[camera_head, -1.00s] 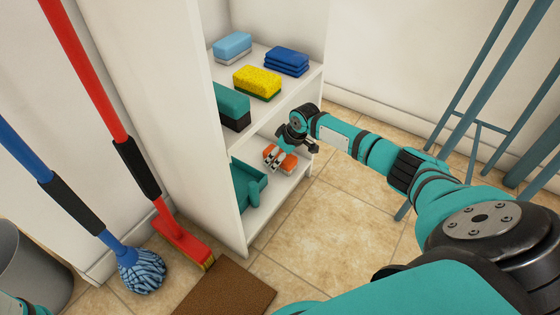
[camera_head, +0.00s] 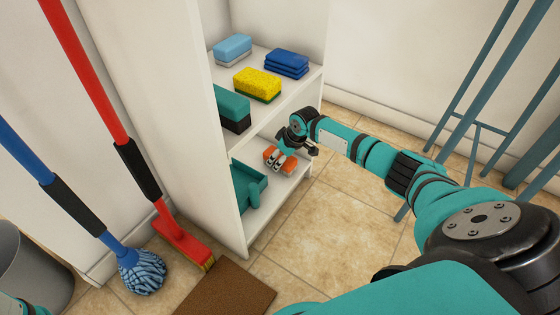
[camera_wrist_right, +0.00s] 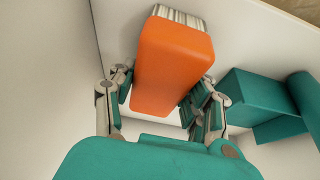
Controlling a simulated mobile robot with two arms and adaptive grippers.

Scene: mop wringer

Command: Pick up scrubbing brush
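The scrubbing brush (camera_head: 288,167) has an orange body and lies on the lower shelf of the white cabinet. In the right wrist view the orange brush (camera_wrist_right: 172,55) fills the middle, with pale bristles at its top edge. My right gripper (camera_head: 276,160) is over the brush, with its fingers down around its middle. In the right wrist view the fingers of the right gripper (camera_wrist_right: 162,100) flank the brush on both sides. They look open, with a thin gap at the left; contact on the right is unclear. My left gripper is not in view.
A teal dustpan-like object (camera_head: 247,187) stands close beside the brush. Sponges (camera_head: 258,84) and cloths (camera_head: 287,61) lie on the shelf above. A red broom (camera_head: 182,240), a blue mop (camera_head: 140,270) and a brown mat (camera_head: 225,290) are at left. Blue-grey frame legs stand at right.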

